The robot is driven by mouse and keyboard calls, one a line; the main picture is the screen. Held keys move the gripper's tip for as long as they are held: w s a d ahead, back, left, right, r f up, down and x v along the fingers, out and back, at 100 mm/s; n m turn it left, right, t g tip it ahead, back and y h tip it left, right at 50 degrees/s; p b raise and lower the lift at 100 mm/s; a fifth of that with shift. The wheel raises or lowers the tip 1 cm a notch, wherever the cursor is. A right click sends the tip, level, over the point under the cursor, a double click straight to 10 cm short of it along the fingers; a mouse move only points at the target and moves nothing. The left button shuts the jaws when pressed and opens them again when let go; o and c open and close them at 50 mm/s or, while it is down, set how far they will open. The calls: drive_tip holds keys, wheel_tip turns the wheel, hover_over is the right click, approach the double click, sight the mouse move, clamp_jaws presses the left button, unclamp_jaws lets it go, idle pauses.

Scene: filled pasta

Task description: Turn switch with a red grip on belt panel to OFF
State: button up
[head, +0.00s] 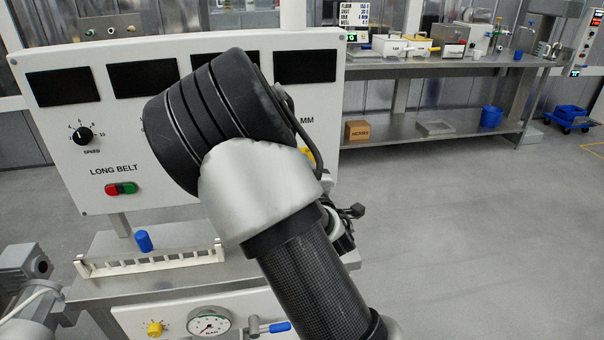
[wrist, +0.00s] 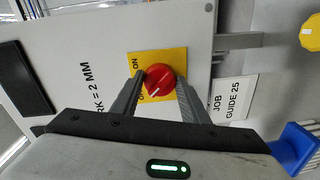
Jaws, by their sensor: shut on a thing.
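The switch's round red grip (wrist: 160,79) sits on a yellow plate (wrist: 178,61) on the white belt panel (wrist: 150,25) in the wrist view. The word ON is printed at the plate's upper left. Another label at its lower left is mostly hidden by a finger. A white mark on the grip points to the lower left. My gripper (wrist: 160,83) has one finger on each side of the red grip and is shut on it. In the head view my arm covers the gripper and the switch; only a bit of yellow shows beside it.
In the head view the panel (head: 62,135) carries dark displays, a speed knob (head: 83,135) and red and green buttons (head: 121,189). Below stand a white rack (head: 150,264), a blue cylinder (head: 143,241) and a gauge (head: 209,321).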

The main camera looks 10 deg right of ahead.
drive_tip(key=shift+n, duration=0.3)
idle(0.4)
drive_tip(key=o, duration=1.1)
drive_tip(key=shift+c, duration=0.2)
drive_tip(key=shift+s, duration=0.15)
